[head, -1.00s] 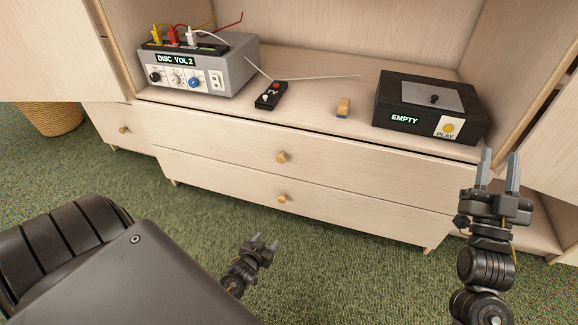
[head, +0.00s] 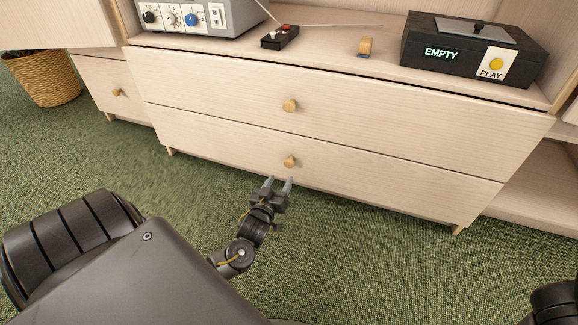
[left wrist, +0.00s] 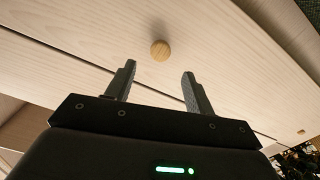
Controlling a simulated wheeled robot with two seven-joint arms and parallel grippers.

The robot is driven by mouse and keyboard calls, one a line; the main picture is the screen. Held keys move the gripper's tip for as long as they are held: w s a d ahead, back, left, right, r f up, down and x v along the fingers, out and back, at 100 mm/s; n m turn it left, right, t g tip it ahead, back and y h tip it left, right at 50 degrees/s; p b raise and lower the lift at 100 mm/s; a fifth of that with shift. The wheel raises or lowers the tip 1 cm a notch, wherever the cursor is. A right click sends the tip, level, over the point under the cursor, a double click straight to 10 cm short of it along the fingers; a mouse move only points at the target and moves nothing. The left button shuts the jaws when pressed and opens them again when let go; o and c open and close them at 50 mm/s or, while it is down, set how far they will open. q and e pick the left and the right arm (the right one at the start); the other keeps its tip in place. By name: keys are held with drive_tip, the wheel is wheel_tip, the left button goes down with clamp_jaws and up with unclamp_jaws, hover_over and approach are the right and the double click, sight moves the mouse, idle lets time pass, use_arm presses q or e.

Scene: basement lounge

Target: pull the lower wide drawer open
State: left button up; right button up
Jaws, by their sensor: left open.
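The lower wide drawer (head: 380,181) is shut, its pale wood front flush with the drawer above. Its round wooden knob (head: 290,161) sits near the middle of the front. My left gripper (head: 279,181) is open and empty, just below and in front of that knob, fingers pointing toward the drawer. In the left wrist view a round knob (left wrist: 160,50) shows just beyond the gap between the two spread fingers (left wrist: 159,72), not gripped. My right gripper is out of view; only a dark part of my right arm shows at the lower right corner.
The upper wide drawer (head: 220,87) is shut, with its own knob (head: 289,105). Green carpet (head: 370,260) in front is clear.

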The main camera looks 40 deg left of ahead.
sight(288, 165)
use_arm(q)
drive_tip(key=b+x, duration=0.2)
drive_tip(key=x, duration=0.2)
drive_tip(key=b+x, duration=0.3)
drive_tip(key=x, duration=0.1)
drive_tip(key=shift+w+a+f, duration=0.1)
drive_tip(key=shift+w+f, duration=0.15)
drive_tip(key=shift+w+a+r, duration=0.15)
drive_tip(key=shift+w+a, duration=0.05)
drive_tip(key=shift+w, duration=0.25)
clamp_jaws()
